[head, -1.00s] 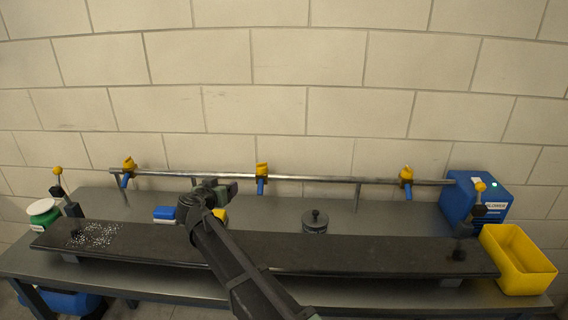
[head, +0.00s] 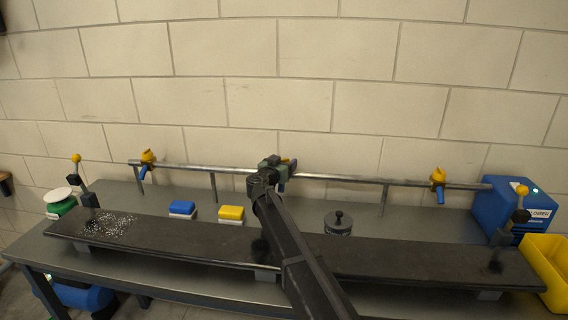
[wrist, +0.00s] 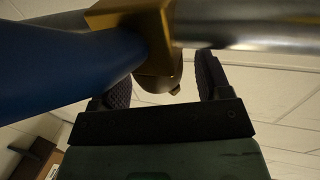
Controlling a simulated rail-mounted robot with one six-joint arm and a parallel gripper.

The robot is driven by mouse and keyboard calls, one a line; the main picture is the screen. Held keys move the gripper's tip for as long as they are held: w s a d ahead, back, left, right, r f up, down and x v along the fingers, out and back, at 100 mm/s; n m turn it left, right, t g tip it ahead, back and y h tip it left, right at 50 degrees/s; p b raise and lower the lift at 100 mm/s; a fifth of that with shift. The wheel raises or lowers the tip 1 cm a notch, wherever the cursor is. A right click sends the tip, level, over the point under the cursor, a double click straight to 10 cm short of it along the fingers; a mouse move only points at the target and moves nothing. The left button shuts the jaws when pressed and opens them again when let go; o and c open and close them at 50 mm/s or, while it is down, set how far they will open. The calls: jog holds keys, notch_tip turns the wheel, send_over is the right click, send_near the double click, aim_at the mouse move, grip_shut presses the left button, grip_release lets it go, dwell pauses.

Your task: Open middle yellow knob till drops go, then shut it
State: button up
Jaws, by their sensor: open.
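My gripper (head: 282,168) is at the middle tap on the wall-side rail, and it and my arm cover most of that tap in the head view. In the wrist view the middle tap's yellow body (wrist: 150,22) sits on the metal rail, with its blue spout (wrist: 60,62) to the left. The yellow knob (wrist: 158,83) shows between my open black fingers, with a gap at least on the right side. Contact on the left cannot be told. No falling drops show at the middle spout, which is mostly hidden in the head view.
The rail (head: 340,178) also carries a left tap (head: 147,158) and a right tap (head: 438,178). A dark board (head: 400,258) with wet specks at its left end lies in front. Blue (head: 182,208) and yellow (head: 231,213) blocks and a dark lidded pot (head: 338,226) stand behind it.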

jog(key=shift+w+d, duration=0.15)
jog(key=shift+w, duration=0.15)
jog(key=shift+c, duration=0.5)
jog(key=c, duration=0.8)
jog(key=shift+s+d+n+y, duration=0.1)
jog(key=shift+n+y, duration=0.5)
jog(key=shift+y, duration=0.3)
jog(key=shift+n+t+y, duration=0.5)
jog(key=shift+n+y, duration=0.5)
jog(key=shift+y, duration=0.6)
jog(key=o, duration=0.9)
